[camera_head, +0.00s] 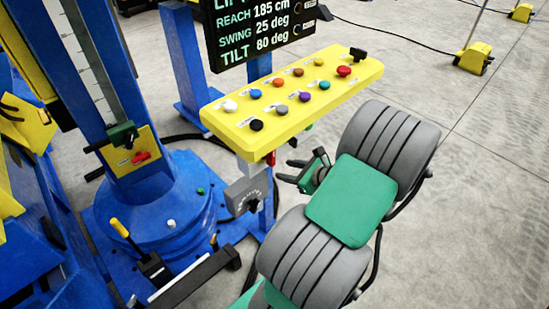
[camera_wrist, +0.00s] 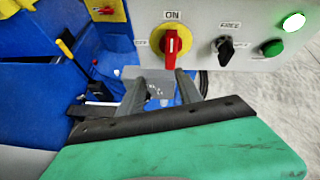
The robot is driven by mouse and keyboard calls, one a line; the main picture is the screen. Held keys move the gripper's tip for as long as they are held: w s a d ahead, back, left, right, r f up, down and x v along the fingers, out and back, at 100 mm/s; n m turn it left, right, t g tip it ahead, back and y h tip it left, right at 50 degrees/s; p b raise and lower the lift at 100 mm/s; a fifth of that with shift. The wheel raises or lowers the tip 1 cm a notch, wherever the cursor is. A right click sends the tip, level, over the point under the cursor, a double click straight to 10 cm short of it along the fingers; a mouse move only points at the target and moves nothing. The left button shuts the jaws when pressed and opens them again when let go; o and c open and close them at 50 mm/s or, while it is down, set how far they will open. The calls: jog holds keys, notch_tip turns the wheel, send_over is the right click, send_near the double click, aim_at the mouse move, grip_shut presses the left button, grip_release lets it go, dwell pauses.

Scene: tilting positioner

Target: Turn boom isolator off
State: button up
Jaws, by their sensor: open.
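The isolator is a red rotary handle on a yellow disc (camera_wrist: 172,42), on the grey face of the control box in the wrist view. Its handle stands upright, pointing to the ON label above; another label at its left is partly readable. In the head view a bit of red (camera_head: 270,158) shows under the yellow button panel, probably this handle. My gripper (camera_wrist: 162,78) is open and empty, its two fingers just below the handle in the wrist view, apparently apart from it. In the head view my gripper (camera_head: 288,170) points left, under the panel.
A black selector (camera_wrist: 225,48) labelled FREE, a green button (camera_wrist: 271,47) and a lit lamp (camera_wrist: 293,21) sit right of the isolator. The yellow button panel (camera_head: 290,95) overhangs my gripper. A grey dial box (camera_head: 247,192) and blue column base (camera_head: 160,215) stand left.

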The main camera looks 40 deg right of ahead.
aim_at(274, 156)
jog(key=w+m, duration=0.1)
jog(key=w, duration=0.1)
jog(key=w+d+m+t, duration=0.1)
jog(key=w, duration=0.2)
jog(key=w+f, duration=0.1)
jog(key=w, duration=0.2)
jog(key=shift+d+m+t+h+b, duration=0.15)
jog(key=shift+m+t+h+b, duration=0.15)
jog(key=shift+m, duration=0.1)
jog(key=shift+s, duration=0.1)
grip_shut()
